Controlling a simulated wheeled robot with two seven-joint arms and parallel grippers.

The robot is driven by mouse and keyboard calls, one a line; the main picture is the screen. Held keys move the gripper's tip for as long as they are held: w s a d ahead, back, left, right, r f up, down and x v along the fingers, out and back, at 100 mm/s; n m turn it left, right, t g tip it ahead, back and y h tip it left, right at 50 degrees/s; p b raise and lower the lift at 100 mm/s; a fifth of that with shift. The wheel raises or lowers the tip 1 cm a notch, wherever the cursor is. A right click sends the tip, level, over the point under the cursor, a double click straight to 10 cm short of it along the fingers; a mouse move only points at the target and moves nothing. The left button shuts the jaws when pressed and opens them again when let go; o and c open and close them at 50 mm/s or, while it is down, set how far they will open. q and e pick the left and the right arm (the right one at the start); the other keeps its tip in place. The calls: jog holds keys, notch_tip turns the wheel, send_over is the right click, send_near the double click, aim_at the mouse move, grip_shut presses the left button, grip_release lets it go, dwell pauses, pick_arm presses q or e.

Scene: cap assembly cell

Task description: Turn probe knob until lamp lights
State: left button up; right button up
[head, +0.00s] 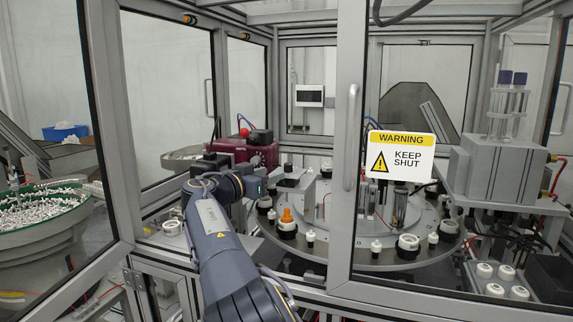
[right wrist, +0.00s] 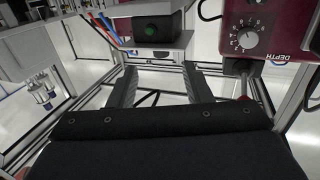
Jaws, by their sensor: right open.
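A dial knob (right wrist: 248,40) with a numbered scale is on the dark red probe unit (right wrist: 285,25), marked DEPTH, at the upper right of the right wrist view. The probe unit (head: 246,152) also shows in the head view, behind my right wrist; its knob cannot be made out there. My right gripper (right wrist: 160,82) is open and empty, its fingers apart, below and left of the knob and not touching it. A round green lamp (right wrist: 152,30) sits in a black housing; it looks dark green, and I cannot tell whether it is lit. My left gripper is not in view.
My right arm reaches through the open front beside a framed glass door with a warning sign (head: 401,155). A round indexing table (head: 350,265) with several caps stands right of my wrist. A bowl feeder (head: 40,225) is at the left. A red ball-ended lever (head: 244,132) tops the unit.

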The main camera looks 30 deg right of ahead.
aim_at(285, 168)
jog(key=p+x, duration=0.1)
jog(key=x, duration=0.2)
jog(key=p+x, duration=0.2)
jog(key=x, duration=0.1)
jog(key=shift+w+r, duration=0.1)
jog(key=shift+r, duration=0.15)
jog(key=shift+w+d+f+p, duration=0.2)
jog(key=shift+w+d+p, duration=0.15)
jog(key=shift+d, duration=0.25)
grip_shut()
jog(key=r+m+g+p, duration=0.1)
jog(key=p, duration=0.2)
jog(key=shift+w+h, duration=0.1)
jog(key=shift+h, duration=0.2)
jog(key=shift+m+g+h+p, duration=0.3)
jog(key=shift+g+p, duration=0.25)
jog(key=shift+g, duration=0.25)
jog(key=shift+w+f+m+g, duration=0.1)
jog(key=shift+m+g, duration=0.5)
jog(key=shift+g, duration=0.1)
jog(key=shift+f+g+p, duration=0.3)
jog(key=shift+g+p, duration=0.05)
jog(key=shift+g, duration=0.05)
